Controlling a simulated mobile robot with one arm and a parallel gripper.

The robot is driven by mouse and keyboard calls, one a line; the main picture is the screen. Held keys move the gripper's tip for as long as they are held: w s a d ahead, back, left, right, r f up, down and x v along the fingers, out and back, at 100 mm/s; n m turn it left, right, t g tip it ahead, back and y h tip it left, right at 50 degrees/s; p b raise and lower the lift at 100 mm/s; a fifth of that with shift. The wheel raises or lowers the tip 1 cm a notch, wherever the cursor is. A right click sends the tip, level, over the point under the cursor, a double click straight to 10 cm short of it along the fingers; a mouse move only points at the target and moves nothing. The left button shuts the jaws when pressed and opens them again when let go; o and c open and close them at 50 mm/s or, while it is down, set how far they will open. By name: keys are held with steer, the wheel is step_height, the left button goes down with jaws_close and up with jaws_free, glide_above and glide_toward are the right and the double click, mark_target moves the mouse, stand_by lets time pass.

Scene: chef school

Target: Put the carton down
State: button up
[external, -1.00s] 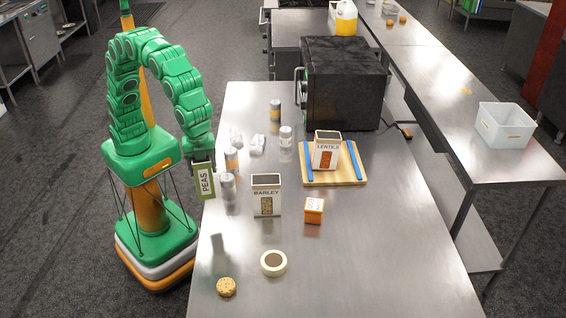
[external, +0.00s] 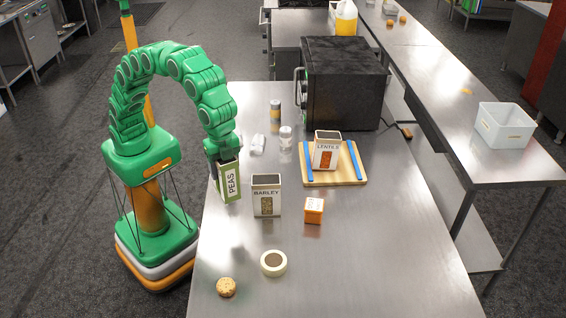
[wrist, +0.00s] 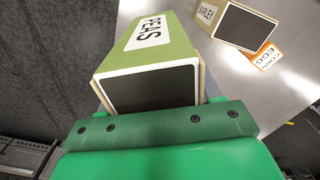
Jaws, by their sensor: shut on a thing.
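The carton in my grip is the green and white PEAS carton (external: 229,183), with a dark top. My gripper (external: 223,162) is shut on its upper part, and the carton hangs nearly upright near the left edge of the steel table (external: 350,250). I cannot tell whether its bottom touches the table. In the wrist view the PEAS carton (wrist: 155,60) fills the middle, in front of the gripper; the fingertips are mostly hidden. The BARLEY carton (external: 266,196) stands just right of it, apart. The LENTILS carton (external: 326,152) stands on a wooden board (external: 335,178).
An orange box (external: 314,210), a tape roll (external: 273,263) and a cookie (external: 226,287) lie toward the front. Shakers (external: 285,138) stand behind, and a black oven (external: 343,85) is at the back. The table's front right is clear.

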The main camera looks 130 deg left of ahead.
steer(key=s+a+r+n, duration=0.2)
steer(key=s+a, duration=0.3)
steer(key=a, duration=0.7)
steer(key=s+a+r+n, duration=0.1)
steer(key=s+a, duration=0.3)
steer(key=a, duration=0.8)
steer(key=w+a+f, duration=0.2)
steer(key=w+f, duration=0.4)
steer(key=f, duration=0.1)
steer(key=w+a+f, duration=0.2)
steer(key=w+f, duration=0.4)
steer(key=f, duration=0.1)
steer(key=shift+w+a+f, duration=0.3)
steer(key=shift+w+f, duration=0.05)
steer(key=shift+w+f, duration=0.2)
steer(key=shift+f, duration=1.5)
steer(key=shift+f, duration=0.15)
